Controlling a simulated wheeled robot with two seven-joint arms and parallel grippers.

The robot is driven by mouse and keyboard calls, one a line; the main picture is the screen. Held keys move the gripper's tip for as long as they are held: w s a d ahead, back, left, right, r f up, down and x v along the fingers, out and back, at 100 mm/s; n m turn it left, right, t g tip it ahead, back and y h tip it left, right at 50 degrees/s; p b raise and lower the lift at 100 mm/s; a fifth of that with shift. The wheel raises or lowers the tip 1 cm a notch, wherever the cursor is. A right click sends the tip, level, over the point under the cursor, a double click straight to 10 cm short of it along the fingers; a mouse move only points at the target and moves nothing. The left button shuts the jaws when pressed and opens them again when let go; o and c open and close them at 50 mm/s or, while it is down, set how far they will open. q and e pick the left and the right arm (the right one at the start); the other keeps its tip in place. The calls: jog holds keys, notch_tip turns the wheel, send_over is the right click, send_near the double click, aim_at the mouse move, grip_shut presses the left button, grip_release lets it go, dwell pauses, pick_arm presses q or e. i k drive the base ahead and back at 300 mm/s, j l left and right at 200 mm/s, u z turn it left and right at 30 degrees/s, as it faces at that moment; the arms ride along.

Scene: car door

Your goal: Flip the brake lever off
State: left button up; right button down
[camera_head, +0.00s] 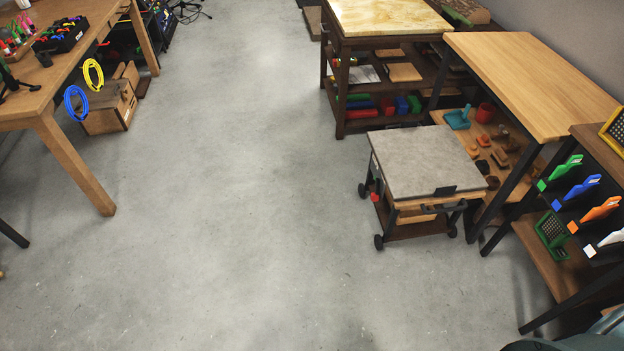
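A small wheeled cart (420,160) with a grey top stands right of the middle. A black handle (443,208) is on its near side, and a black piece (445,191) sits at the near edge of its top. A small red part (376,197) shows low at the cart's left side. I cannot tell whether it is the brake lever, and no lever can be clearly made out. Neither of my grippers is in view.
Wooden tables (535,80) and a tool rack (578,195) line the right side, close to the cart. A dark wood shelf unit (342,85) stands behind it. A workbench (60,85) is at the left. The grey floor (220,220) between is clear.

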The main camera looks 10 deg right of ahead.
aim_at(376, 196)
jog(key=i+j+u, duration=0.1)
jog(key=i+u, duration=0.4)
jog(key=i, duration=0.9)
jog(key=i+j+z, duration=0.1)
jog(key=i+z, duration=0.25)
jog(key=i+j+z, duration=0.3)
jog(key=i, duration=0.25)
jog(key=i+j+z, duration=0.1)
jog(key=z, duration=0.3)
jog(key=i+j+z, duration=0.2)
jog(key=z, duration=0.2)
jog(key=i+j+z, duration=0.2)
jog(key=z, duration=0.15)
jog(key=i+j+z, duration=0.15)
jog(key=z, duration=0.25)
jog(key=i+j+z, duration=0.1)
jog(key=j+z, duration=0.35)
jog(key=j, duration=0.15)
jog(key=j+z, duration=0.5)
jog(key=j, duration=0.1)
